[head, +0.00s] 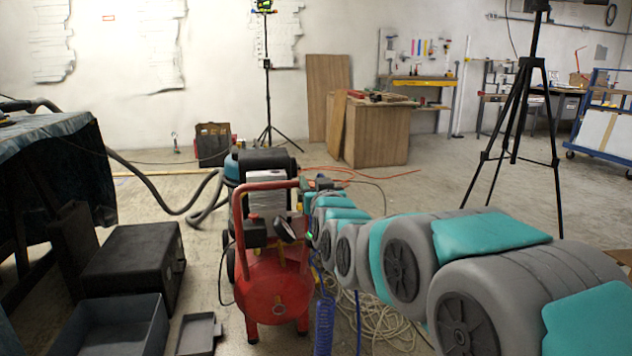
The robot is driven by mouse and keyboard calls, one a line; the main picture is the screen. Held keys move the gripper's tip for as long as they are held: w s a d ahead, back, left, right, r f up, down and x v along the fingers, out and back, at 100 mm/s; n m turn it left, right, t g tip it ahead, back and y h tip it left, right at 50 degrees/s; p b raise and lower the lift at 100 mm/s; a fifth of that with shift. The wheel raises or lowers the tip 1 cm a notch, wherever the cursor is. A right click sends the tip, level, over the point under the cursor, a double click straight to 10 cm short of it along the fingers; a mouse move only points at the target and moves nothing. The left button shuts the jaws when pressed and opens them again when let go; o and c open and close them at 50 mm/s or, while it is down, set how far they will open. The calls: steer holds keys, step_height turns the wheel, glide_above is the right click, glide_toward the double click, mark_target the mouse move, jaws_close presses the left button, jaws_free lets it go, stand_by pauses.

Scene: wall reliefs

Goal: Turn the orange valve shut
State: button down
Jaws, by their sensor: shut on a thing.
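I cannot make out an orange valve in the head view. My arm, in grey and teal links, reaches from the lower right toward the middle, and its far end is beside the red air compressor (272,285). My gripper's fingers are not visible; the arm's own links and the clutter at its far end hide that spot. What the jaws hold cannot be seen.
A black case (130,262) and an open grey bin (115,325) are at the lower left. A wooden cabinet (380,135) stands behind the arm. A black tripod (520,110) stands at right. Hoses and cables lie around the compressor. Floor at centre right is clear.

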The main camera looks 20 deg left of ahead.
steer(key=n+g+y+p, duration=0.1)
steer(key=p, duration=0.2)
steer(key=n+g+y+p, duration=0.1)
steer(key=g+y+p, duration=0.1)
steer(key=p, duration=0.1)
steer(key=a+n+g+y+p, duration=0.1)
steer(key=n+y+p, duration=0.1)
steer(key=p, duration=0.1)
steer(key=shift+s+r+g, duration=0.15)
steer(key=shift+s+g, duration=0.15)
steer(key=shift+s, duration=0.05)
steer(key=shift+b, duration=0.3)
stand_by(0.4)
steer(key=shift+c, duration=1.8)
jaws_free()
